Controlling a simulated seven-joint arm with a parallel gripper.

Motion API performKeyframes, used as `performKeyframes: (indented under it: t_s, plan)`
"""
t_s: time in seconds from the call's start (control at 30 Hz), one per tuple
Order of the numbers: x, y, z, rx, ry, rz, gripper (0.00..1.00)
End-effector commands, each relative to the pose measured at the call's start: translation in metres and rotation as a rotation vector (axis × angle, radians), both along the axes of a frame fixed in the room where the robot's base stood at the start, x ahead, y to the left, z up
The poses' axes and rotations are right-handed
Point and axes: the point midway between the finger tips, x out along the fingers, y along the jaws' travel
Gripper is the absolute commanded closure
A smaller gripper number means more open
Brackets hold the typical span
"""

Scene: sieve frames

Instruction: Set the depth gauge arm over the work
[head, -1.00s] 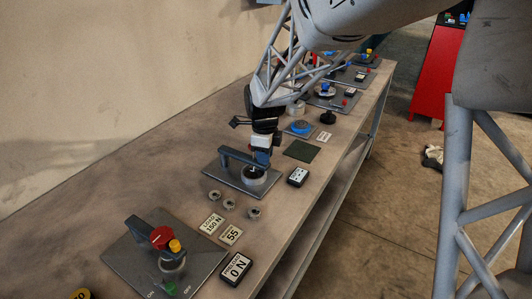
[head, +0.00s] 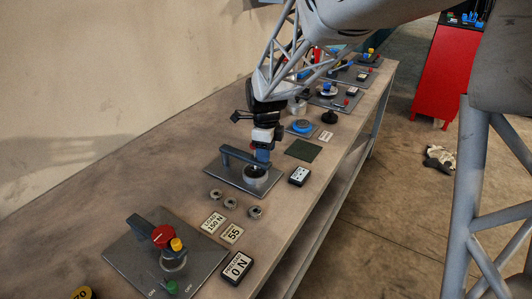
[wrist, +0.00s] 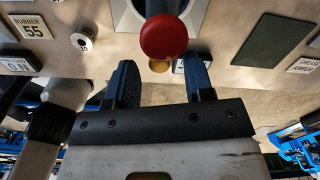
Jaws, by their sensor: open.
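A dark grey arm (head: 240,157) stands on a grey plate (head: 212,170) in the middle of the bench. It reaches over a round metal cup (head: 256,177) on the plate. My gripper (head: 262,158) points down at the arm's free end and hides part of it. In the wrist view, the two blue-grey fingers of my gripper (wrist: 162,88) are apart with nothing clearly held between them. A red knob (wrist: 163,37) lies just beyond the fingertips, with a yellow knob (wrist: 160,65) partly behind it. I cannot tell whether a finger touches either.
A nearer plate (head: 120,262) has another arm with red and yellow knobs. A green pad (head: 303,150) and a small readout (head: 299,176) are to the right.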

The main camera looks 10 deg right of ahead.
Motion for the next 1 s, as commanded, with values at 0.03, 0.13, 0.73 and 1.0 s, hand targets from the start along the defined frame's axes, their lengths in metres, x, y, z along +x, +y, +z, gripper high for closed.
performKeyframes:
  t_s: [0.03,0.13,0.73,1.0]
  plan:
    - [0.0,0.0,0.006,0.0,-0.001,0.0,0.52]
    - [0.0,0.0,0.018,0.0,-0.001,0.0,0.52]
    - [0.0,0.0,0.064,0.0,0.001,0.0,0.52]
    - [-0.001,0.0,0.064,0.0,0.0,0.003,0.52]
